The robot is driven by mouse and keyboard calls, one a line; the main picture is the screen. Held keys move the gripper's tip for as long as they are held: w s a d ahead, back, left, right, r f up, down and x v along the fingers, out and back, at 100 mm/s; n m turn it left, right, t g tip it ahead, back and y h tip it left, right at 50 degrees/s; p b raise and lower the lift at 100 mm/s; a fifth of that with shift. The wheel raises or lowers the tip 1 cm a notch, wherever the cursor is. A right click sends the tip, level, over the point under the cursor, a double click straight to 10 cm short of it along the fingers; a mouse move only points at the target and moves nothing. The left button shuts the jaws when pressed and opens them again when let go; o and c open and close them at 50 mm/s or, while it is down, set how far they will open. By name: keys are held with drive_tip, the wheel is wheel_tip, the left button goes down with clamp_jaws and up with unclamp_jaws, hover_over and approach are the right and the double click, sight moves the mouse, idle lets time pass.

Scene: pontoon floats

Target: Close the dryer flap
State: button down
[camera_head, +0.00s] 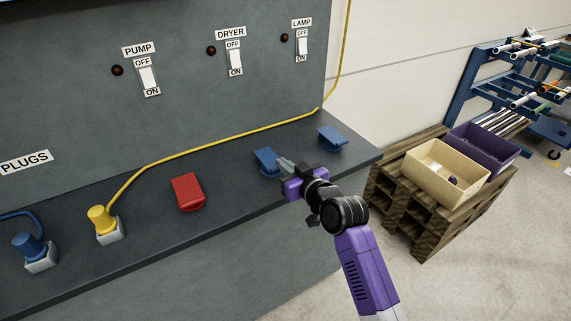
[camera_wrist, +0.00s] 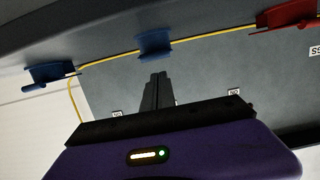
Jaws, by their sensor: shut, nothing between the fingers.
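Three socket flaps sit on the dark counter: a red one (camera_head: 187,192), a middle blue one (camera_head: 265,161) and a right blue one (camera_head: 331,138). None carries a readable label; the middle blue one is roughly below the DRYER switch (camera_head: 235,62). Its lid appears tilted above its base, but I cannot tell how far. My gripper (camera_head: 284,163) is shut and empty, its fingertips close to the right side of the middle blue flap; contact is unclear. In the wrist view, my shut fingers (camera_wrist: 158,80) point toward this flap (camera_wrist: 155,44), with the red flap (camera_wrist: 285,20) and other blue flap (camera_wrist: 50,74) either side.
Yellow (camera_head: 103,222) and blue (camera_head: 32,248) plugs stand at the counter's left. A yellow cable (camera_head: 230,139) runs along the counter's back. PUMP (camera_head: 149,78) and LAMP (camera_head: 302,46) switches are on the panel. A pallet stack (camera_head: 428,218) with bins (camera_head: 440,178) stands right.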

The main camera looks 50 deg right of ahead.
drive_tip(key=b+v, duration=0.1)
drive_tip(key=v, duration=0.9)
drive_tip(key=shift+s+r+b, duration=0.15)
drive_tip(key=shift+s+b, duration=0.1)
drive_tip(key=shift+b, duration=0.15)
drive_tip(key=shift+a, duration=0.1)
drive_tip(key=s+a+r+m+t+h, duration=0.1)
drive_tip(key=s+a+r+t+h, duration=0.1)
drive_tip(key=s+r, duration=0.2)
drive_tip(key=s+a+f+n+g+y, duration=0.1)
drive_tip(key=s+a+f+n+y, duration=0.1)
drive_tip(key=s+a, duration=0.7)
drive_tip(key=s+a+f+n+g+y, duration=0.1)
drive_tip(key=s+a+f+y, duration=0.3)
drive_tip(key=s+a, duration=0.6)
drive_tip(key=s+f+n, duration=0.1)
drive_tip(key=s, duration=0.5)
